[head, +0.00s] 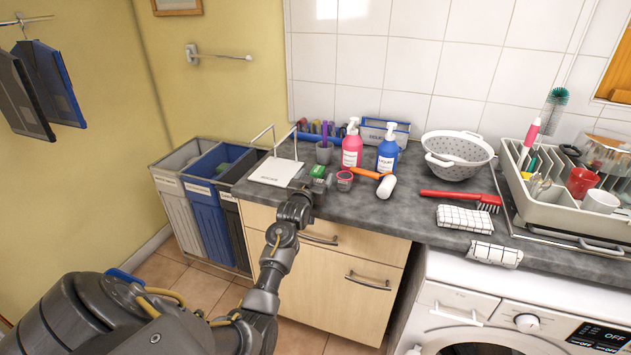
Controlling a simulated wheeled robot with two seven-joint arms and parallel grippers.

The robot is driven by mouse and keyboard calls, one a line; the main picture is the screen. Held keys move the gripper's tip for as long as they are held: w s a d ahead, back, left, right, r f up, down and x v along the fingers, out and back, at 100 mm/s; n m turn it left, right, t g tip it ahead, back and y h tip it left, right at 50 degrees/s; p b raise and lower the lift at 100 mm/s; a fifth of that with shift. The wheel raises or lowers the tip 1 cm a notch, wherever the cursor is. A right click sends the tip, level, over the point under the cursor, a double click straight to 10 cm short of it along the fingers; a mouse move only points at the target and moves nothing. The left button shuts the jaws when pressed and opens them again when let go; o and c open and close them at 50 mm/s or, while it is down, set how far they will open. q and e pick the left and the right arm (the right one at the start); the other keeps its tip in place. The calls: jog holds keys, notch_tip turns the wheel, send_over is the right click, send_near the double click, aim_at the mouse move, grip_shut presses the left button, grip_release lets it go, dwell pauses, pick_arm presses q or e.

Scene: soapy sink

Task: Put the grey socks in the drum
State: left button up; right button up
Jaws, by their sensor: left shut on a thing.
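My left gripper (318,184) is over the counter's front left part, shut on a small green thing (329,180) that it mostly hides. I see no grey socks that I can make out. The white washing machine (452,299) stands under the counter at the lower right. Only the top of its round door (478,347) shows at the bottom edge, so I cannot tell whether it is open, and the drum inside is hidden. My right gripper is out of view.
A colander (457,157), red brush (462,196), checked cloth (464,217) and dish rack (550,195) lie rightward. Bins (210,215) stand left.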

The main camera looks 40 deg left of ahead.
pick_arm(q)
jog(key=shift+f+p, duration=0.35)
jog(key=shift+p, duration=0.1)
jog(key=shift+f, duration=0.25)
jog(key=shift+d, duration=0.1)
jog(key=shift+f, duration=0.1)
jog(key=shift+f, duration=0.15)
jog(key=o, duration=1)
